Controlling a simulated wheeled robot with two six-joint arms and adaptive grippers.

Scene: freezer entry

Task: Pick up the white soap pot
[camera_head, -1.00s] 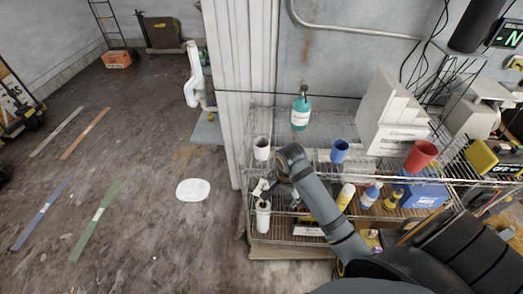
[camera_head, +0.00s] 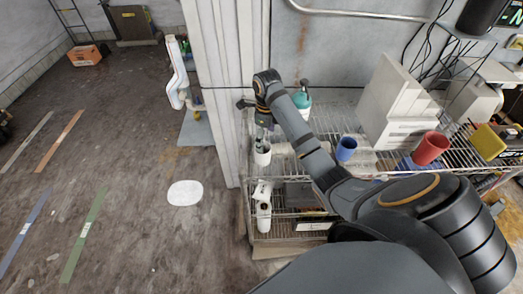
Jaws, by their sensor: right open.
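A white, cup-like pot (camera_head: 262,157) stands at the left end of the upper wire shelf. A white bottle-like container (camera_head: 264,213) stands below it on the lower shelf; I cannot tell for sure which is the soap pot. My right gripper (camera_head: 262,138) points down at the upper white pot's mouth, open and holding nothing I can see. Its fingertips overlap the pot's rim in the picture, so contact is unclear. My left gripper is out of view.
A blue cup (camera_head: 346,149), a red cup (camera_head: 431,148) and white boxes (camera_head: 398,105) stand to the right on the wire shelf (camera_head: 290,170). The floor at left is largely clear.

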